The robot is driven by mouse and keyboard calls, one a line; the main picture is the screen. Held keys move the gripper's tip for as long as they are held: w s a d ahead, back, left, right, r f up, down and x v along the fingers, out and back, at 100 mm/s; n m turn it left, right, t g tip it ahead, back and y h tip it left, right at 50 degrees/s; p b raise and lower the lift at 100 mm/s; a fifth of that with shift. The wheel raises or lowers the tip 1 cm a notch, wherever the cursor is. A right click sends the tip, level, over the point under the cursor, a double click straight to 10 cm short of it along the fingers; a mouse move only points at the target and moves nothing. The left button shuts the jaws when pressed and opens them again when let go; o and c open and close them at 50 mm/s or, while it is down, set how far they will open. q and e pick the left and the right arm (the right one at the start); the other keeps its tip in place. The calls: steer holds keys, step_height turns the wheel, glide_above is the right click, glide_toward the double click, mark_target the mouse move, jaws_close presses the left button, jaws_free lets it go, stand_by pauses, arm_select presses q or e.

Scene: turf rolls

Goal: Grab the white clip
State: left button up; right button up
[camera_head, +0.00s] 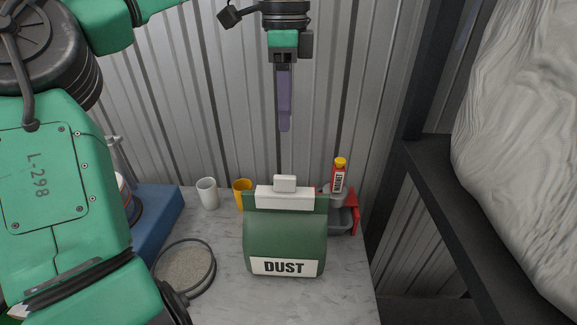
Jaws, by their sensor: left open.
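The white clip (284,198) sits across the top of a green bag (285,238) labelled "DUST". It is a wide white bar with a small raised tab in the middle. The bag stands upright on the marble-patterned table top. My left gripper (285,127) hangs pointing down above the clip, clearly apart from it. It is seen edge-on, with its purplish fingers lined up, and it is open with nothing in it. My right gripper is not in view.
A white cup (207,193) and a yellow cup (242,194) stand behind the bag's left. A round sieve (185,268) lies left of the bag. A red bottle with a yellow cap (339,176) stands behind right. A corrugated wall (210,100) closes the back.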

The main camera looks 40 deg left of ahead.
arm_select(q)
glide_above(285, 176)
steer(key=f, duration=0.4)
steer(key=f+p, duration=0.1)
steer(key=f, duration=0.1)
steer(key=shift+s+d+f, duration=0.1)
steer(key=shift+s+f, duration=0.05)
steer(key=shift+s, duration=0.2)
steer(key=f, duration=0.2)
steer(key=f+p, duration=0.1)
steer(key=f, duration=0.1)
steer(key=f+p, duration=0.1)
steer(key=f, duration=0.2)
steer(key=shift+w, duration=0.35)
steer(key=shift+s+f, duration=0.1)
steer(key=shift+f, duration=0.1)
steer(key=shift+c, duration=0.9)
jaws_close()
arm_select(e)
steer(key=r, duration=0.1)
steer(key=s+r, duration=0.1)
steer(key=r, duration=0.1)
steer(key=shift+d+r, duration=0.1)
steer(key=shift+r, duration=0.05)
